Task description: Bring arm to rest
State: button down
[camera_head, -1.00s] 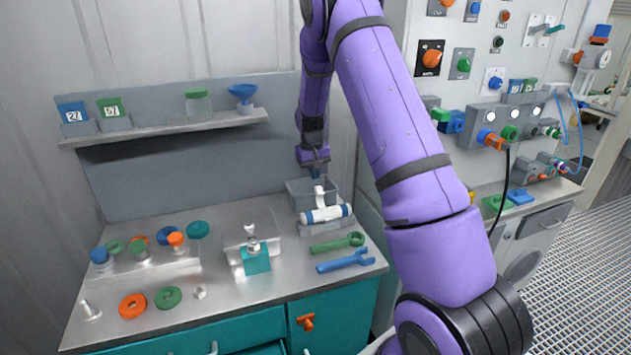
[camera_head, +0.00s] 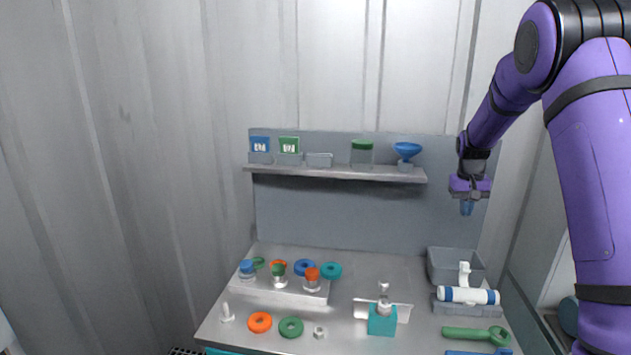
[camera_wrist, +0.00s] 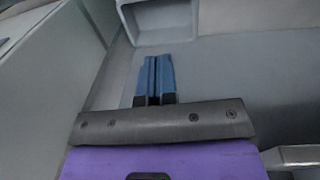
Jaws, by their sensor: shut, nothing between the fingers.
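My gripper (camera_head: 467,208) hangs from my purple arm at the right of the head view, pointing down. It is above the grey bin (camera_head: 455,266) on the bench and apart from it. In the wrist view the blue fingers (camera_wrist: 154,78) lie side by side, shut with nothing between them. The blurred bench surface and a grey bin (camera_wrist: 158,22) show beyond the fingertips.
The bench (camera_head: 340,300) holds a white cylinder with blue bands (camera_head: 468,296), a green wrench (camera_head: 476,335), a teal block (camera_head: 382,320) and several rings and small vessels. A shelf (camera_head: 335,171) with containers runs above. The wall left of the bench is bare.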

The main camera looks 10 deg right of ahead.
jog(key=s+a+r+n+t, duration=0.1)
jog(key=s+a+r, duration=0.5)
jog(key=s+r, duration=0.3)
jog(key=s+a+r+t, duration=0.2)
jog(key=s+a+r, duration=0.4)
jog(key=s+r, duration=0.3)
jog(key=s+a+n+t, duration=0.1)
jog(key=s+a, duration=0.2)
jog(key=s, duration=0.8)
jog(key=s+a+n+t, duration=0.1)
jog(key=s+a, duration=0.3)
jog(key=s, duration=0.7)
jog(key=shift+s+y, duration=0.4)
